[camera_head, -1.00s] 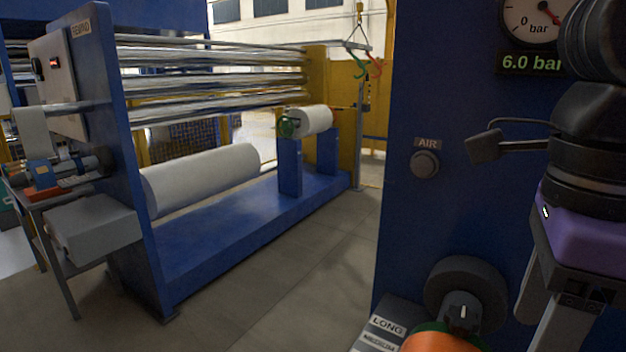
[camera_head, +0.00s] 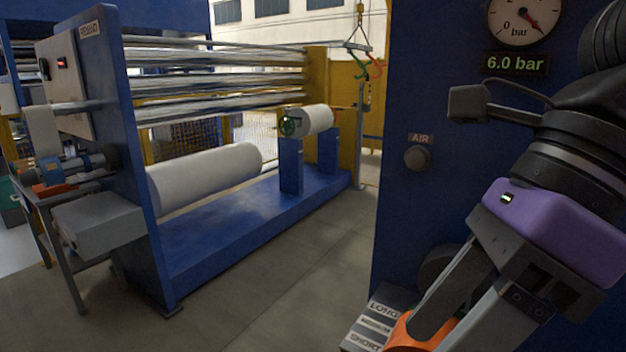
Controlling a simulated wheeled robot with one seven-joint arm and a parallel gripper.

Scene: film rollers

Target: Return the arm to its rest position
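My arm comes in from the upper right, in front of the blue panel (camera_head: 440,60). My gripper (camera_head: 436,338) has a purple body and two grey fingers pointing down and left. A gap shows between the fingers, so it looks open. An orange part (camera_head: 404,331) shows behind and between the fingertips, partly hidden and cut by the lower edge. I see no sign that it is gripped. The arm's upper links run out of the picture at the right.
The panel carries a gauge (camera_head: 523,18), a 6.0 bar display (camera_head: 515,64) and an AIR knob (camera_head: 417,158). A label plate (camera_head: 372,325) and a dark round part (camera_head: 436,262) sit close to the gripper. The blue roller machine (camera_head: 215,248) stands left across open floor (camera_head: 270,310).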

